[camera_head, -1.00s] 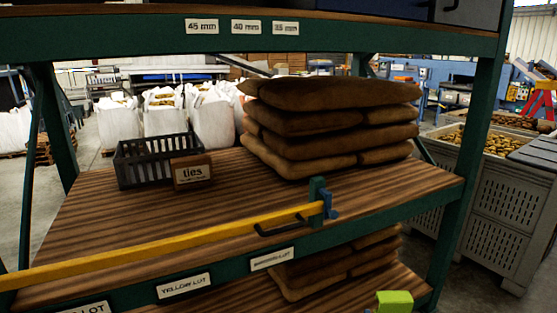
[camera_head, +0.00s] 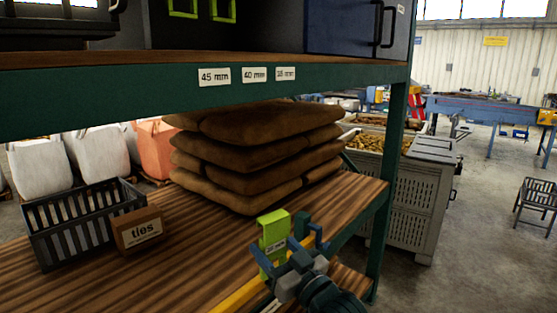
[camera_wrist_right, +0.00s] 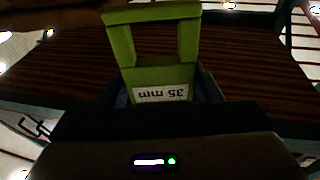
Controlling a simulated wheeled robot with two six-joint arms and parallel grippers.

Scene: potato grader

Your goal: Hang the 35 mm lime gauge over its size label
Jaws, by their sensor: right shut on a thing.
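The lime 35 mm gauge (camera_head: 274,230) is held upright, low in the head view, in front of the wooden shelf. My right gripper (camera_head: 283,264) is shut on its lower part. In the right wrist view the gauge (camera_wrist_right: 154,72) shows an open frame, with its "35 mm" plate upside down at the gripper. The 35 mm size label (camera_head: 286,74) is the rightmost of three white labels on the green beam, above and apart from the gauge. I cannot make out a hook or peg at the label. My left gripper is not in view.
Stacked brown sacks (camera_head: 255,150) stand on the shelf behind the gauge. A yellow bar (camera_head: 240,297) runs along the front edge. A green post (camera_head: 393,150) bounds the right side.

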